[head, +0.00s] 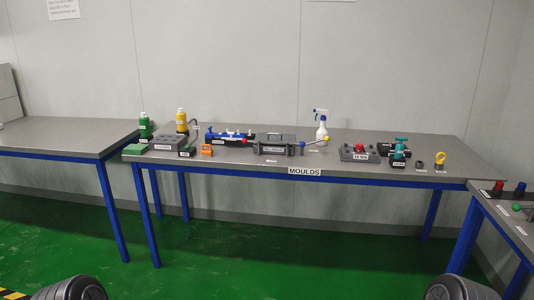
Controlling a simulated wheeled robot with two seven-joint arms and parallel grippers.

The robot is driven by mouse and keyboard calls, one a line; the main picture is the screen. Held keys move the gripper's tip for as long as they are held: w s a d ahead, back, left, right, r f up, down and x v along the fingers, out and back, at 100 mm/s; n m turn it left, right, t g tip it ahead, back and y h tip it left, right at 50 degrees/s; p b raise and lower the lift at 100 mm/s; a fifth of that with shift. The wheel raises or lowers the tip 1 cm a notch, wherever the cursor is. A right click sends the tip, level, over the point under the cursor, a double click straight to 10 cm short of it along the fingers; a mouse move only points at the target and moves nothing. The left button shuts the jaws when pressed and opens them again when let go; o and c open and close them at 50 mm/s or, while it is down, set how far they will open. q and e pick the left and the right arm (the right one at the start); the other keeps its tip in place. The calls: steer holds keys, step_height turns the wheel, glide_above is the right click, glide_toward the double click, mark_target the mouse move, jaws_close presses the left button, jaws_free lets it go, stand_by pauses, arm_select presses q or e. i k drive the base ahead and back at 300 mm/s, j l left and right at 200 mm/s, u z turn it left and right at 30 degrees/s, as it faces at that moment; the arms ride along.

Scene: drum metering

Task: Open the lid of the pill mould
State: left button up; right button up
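A dark grey box-shaped device (273,145) with a handle on top and a white label stands near the middle of the table marked MOULDS. It is probably the pill mould, but its label is too small to read. Its top looks closed. A lever with a blue ball and a yellow tip reaches out from its right side. My two grippers are not in view; only rounded dark parts, probably of my arms, show at the bottom left and bottom right edges.
The grey table (350,172) has blue legs. A blue device (230,136), green bottle (145,125), yellow bottle (182,121), spray bottle (321,127), red-topped box (359,152) and teal valve (400,147) stand on it. Green floor (300,255) before it is clear. Other tables flank it.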

mark_target(272, 139)
steer(key=i+z, duration=0.2)
steer(key=i, duration=0.3)
steer(key=i+j+z, duration=0.2)
steer(key=i, duration=0.3)
steer(key=i+j+z, duration=0.2)
steer(key=i, duration=0.25)
steer(key=i+j+z, duration=0.2)
steer(key=i, duration=0.25)
steer(key=j, duration=0.1)
